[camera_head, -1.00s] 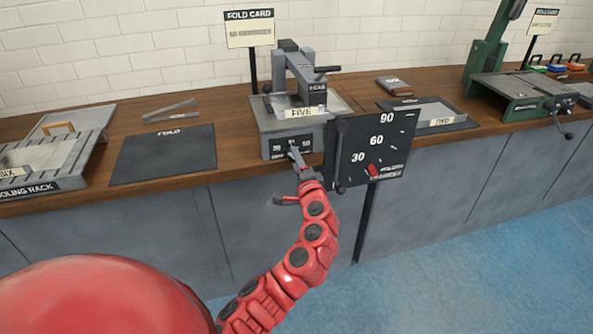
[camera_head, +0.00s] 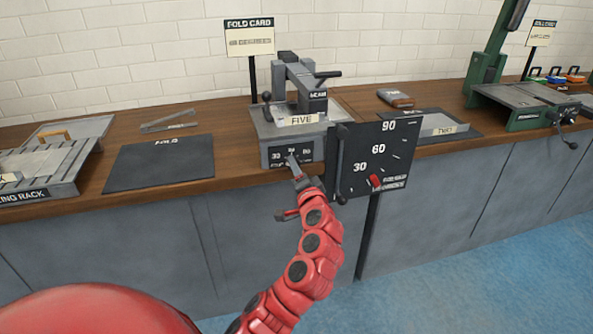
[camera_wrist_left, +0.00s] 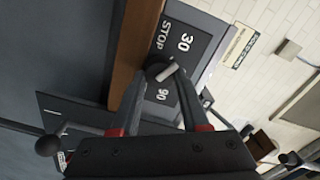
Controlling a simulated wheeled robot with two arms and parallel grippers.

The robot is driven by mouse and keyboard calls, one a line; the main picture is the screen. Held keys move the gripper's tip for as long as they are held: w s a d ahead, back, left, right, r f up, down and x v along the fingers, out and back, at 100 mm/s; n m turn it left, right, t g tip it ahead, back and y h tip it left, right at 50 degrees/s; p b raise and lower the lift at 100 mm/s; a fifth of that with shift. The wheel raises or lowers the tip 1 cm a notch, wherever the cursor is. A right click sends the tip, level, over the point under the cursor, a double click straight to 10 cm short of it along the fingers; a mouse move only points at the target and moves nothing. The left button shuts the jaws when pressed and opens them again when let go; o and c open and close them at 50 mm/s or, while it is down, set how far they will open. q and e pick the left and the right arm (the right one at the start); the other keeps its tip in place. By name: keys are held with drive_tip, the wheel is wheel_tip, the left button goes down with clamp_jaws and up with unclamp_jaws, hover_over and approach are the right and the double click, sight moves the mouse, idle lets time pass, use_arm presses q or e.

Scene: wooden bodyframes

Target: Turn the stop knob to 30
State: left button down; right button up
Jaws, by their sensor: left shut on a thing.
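The stop knob (camera_wrist_left: 160,70) is a dark round knob with a light grey pointer bar, on a black plate marked STOP (camera_wrist_left: 165,38), 30 and 90. The plate is on the front of the grey folding machine (camera_head: 264,127). In the left wrist view the pointer points between 30 and 90, where the middle mark is covered. My left gripper (camera_head: 292,162) is at the knob, with its two fingers (camera_wrist_left: 167,88) on either side of it, shut on it. My right gripper is not in view.
A black board (camera_head: 345,175) marked 30, 60, 90 with a red pointer (camera_head: 375,181) stands close right of my left gripper. A black FOLD mat (camera_head: 160,170) and a rack (camera_head: 60,168) lie to the left. A green machine (camera_head: 515,119) is at the right.

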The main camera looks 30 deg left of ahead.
use_arm(q)
drive_tip(key=shift+c, duration=2)
unclamp_jaws()
drive_tip(key=v, duration=1.7)
drive_tip(key=shift+s+p, duration=0.2)
drive_tip(key=shift+p, duration=0.15)
drive_tip(key=shift+d, duration=0.1)
